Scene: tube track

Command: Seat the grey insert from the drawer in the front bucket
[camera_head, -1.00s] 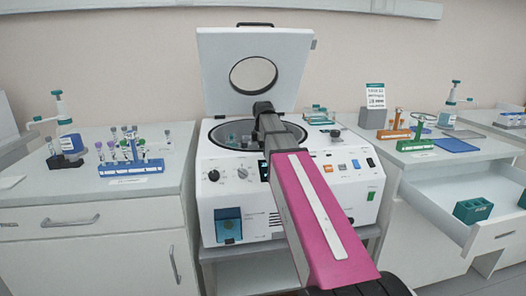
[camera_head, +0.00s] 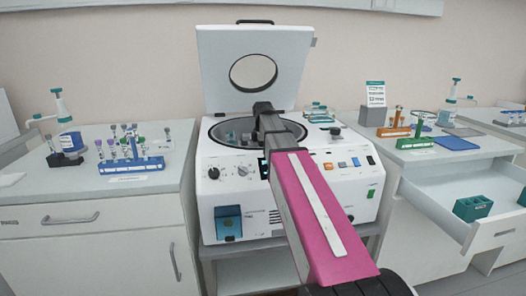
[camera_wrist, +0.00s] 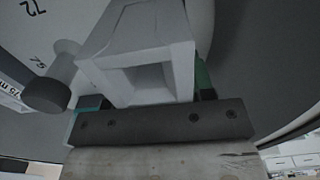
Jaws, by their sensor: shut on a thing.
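A light grey insert (camera_wrist: 140,40), a block with a square opening, is between the fingers of my gripper (camera_wrist: 150,92) in the wrist view. My gripper is shut on it. In the head view my arm reaches over the open centrifuge (camera_head: 290,185), with its end at the bowl (camera_head: 217,131); the fingertips and the insert are hidden there. The front bucket is hidden behind my arm or cannot be told apart. In the wrist view, grey surfaces with printed numbers lie around the insert; whether it touches them I cannot tell.
The centrifuge lid (camera_head: 290,65) stands upright behind the bowl. The drawer (camera_head: 497,234) at right is open and holds a green rack (camera_head: 473,208). A blue tube rack (camera_head: 132,166) stands on the left counter. An orange rack (camera_head: 394,131) stands on the right counter.

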